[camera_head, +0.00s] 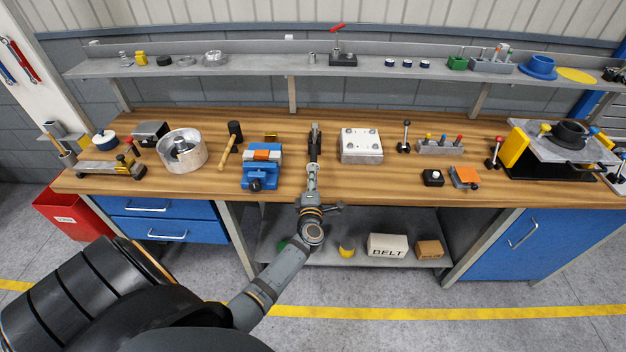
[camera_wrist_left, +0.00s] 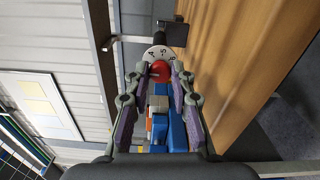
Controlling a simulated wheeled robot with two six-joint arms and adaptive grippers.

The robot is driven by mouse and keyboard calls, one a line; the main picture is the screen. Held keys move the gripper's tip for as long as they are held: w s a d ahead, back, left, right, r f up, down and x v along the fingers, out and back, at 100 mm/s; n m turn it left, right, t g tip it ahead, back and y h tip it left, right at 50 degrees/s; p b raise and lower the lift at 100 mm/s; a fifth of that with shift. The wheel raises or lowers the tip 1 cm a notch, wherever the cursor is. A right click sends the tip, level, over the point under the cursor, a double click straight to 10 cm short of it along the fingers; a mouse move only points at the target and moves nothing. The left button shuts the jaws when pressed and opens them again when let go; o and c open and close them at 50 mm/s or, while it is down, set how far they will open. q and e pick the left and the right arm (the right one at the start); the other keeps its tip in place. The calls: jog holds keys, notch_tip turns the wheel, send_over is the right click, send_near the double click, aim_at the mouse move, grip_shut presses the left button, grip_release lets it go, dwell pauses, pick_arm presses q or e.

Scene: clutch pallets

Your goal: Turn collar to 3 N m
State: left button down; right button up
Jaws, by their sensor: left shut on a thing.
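My left gripper (camera_head: 314,150) reaches over the bench, to the right of the blue vise (camera_head: 262,167). A dark upright shape shows at its tip; small detail there is too fine to read. In the left wrist view its two fingers (camera_wrist_left: 156,80) stand on either side of a red round collar (camera_wrist_left: 159,70), and the gripper is shut on it. A white numbered dial (camera_wrist_left: 158,53) sits just beyond the collar. Blue and orange parts show between the fingers, partly hidden; I cannot tell whether they join the collar. The exact setting cannot be read.
A pale block (camera_head: 361,146) stands close right of my gripper. Further right are a small lever (camera_head: 405,136) and a rack of colored knobs (camera_head: 440,146).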

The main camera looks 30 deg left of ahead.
pick_arm(q)
jog(key=shift+n, duration=0.4)
jog(key=c, duration=1.1)
grip_release()
jog(key=shift+c, duration=0.2)
jog(key=v, duration=1.2)
